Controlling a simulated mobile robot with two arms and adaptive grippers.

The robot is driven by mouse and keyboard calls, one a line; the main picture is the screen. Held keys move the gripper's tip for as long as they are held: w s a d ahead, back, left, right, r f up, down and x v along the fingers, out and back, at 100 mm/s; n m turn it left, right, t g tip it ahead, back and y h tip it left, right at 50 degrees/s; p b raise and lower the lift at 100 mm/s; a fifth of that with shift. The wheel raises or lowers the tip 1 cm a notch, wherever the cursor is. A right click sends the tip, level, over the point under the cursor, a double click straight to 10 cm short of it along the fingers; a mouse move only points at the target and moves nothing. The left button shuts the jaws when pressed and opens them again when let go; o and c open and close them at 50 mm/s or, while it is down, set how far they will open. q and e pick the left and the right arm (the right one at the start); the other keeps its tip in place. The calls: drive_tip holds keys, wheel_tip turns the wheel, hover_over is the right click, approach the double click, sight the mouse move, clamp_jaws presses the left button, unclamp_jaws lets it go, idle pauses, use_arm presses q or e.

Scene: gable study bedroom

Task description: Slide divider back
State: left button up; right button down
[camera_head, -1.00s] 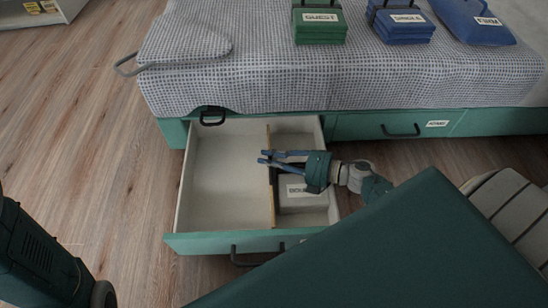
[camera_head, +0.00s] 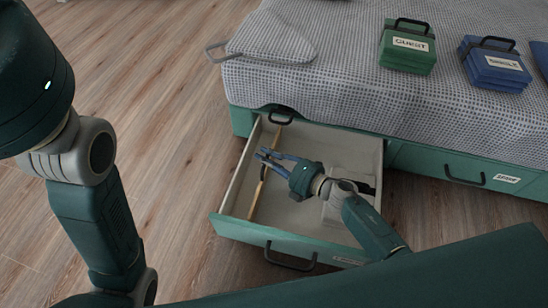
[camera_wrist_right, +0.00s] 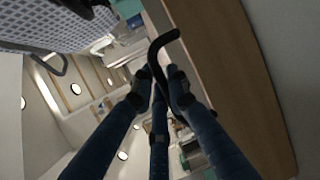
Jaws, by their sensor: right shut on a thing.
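The divider (camera_head: 255,197) is a thin upright panel with a tan wooden top edge. It stands in the open drawer (camera_head: 232,228), in the left part, near the left wall. My right gripper (camera_head: 261,161) reaches over the drawer from the right, its blue fingers at the divider. In the right wrist view the fingers are closed around a dark hooked handle (camera_wrist_right: 157,57), beside a broad brown panel (camera_wrist_right: 228,70). The exact contact is hard to see. My left arm fills the left of the head view; its gripper is out of frame.
A pale box (camera_head: 336,214) sits in the drawer's right part, partly behind my right arm. The bed (camera_head: 330,85) stands behind, with a green case (camera_head: 407,50) and a blue case (camera_head: 495,65) on it. Bare wooden floor (camera_head: 150,100) lies left of the drawer.

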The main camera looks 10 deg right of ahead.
drive_tip(key=c, duration=1.9)
unclamp_jaws()
drive_tip(key=shift+c, duration=0.2)
drive_tip(key=v, duration=1.2)
